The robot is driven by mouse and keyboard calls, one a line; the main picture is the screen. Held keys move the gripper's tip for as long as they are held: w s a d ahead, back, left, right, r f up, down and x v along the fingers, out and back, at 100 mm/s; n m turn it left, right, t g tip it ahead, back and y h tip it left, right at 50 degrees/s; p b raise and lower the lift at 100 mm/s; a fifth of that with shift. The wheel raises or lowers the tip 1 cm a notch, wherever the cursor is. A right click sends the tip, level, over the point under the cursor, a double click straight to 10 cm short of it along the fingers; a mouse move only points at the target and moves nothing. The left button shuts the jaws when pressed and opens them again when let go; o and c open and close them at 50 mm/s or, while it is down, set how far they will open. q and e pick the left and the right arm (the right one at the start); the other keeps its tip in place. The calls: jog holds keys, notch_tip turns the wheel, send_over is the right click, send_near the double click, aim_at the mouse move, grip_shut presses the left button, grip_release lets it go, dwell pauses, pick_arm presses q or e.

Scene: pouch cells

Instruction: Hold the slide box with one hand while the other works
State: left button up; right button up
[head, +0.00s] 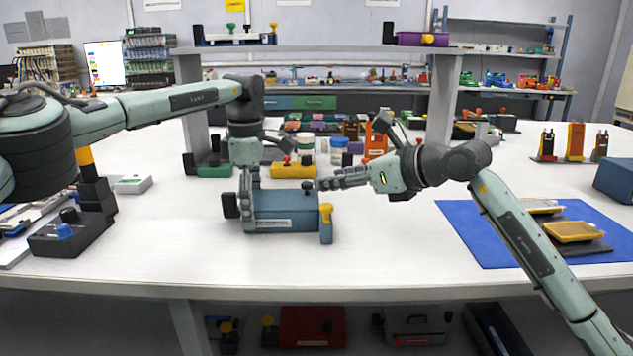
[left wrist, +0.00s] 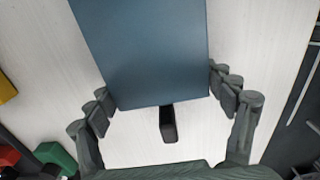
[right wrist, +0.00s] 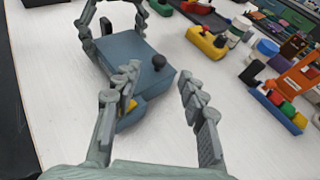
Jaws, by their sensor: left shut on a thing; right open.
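The slide box (head: 285,210) is a blue-grey box with a pale front label, on the white table. A yellow piece (head: 326,213) sits at its right end. My left gripper (head: 247,196) reaches down and is shut on its left part; in the left wrist view the box (left wrist: 150,50) lies between the fingers. My right gripper (head: 322,183) is open and empty, lying almost level just above the box's right end. In the right wrist view, its spread fingers (right wrist: 158,88) frame that end, with a dark knob (right wrist: 158,62) on the box; the left finger partly hides the yellow piece.
Jars and an orange holder (head: 377,135) stand behind my right gripper. A blue mat (head: 480,235) with yellow-topped items lies at right. The table in front of the box is clear.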

aim_at(307, 183)
jog(key=x, duration=0.5)
jog(key=shift+w+a+f, duration=0.15)
jog(key=shift+w+a, duration=0.05)
jog(key=shift+w, duration=0.1)
jog(key=shift+c, duration=0.6)
grip_shut()
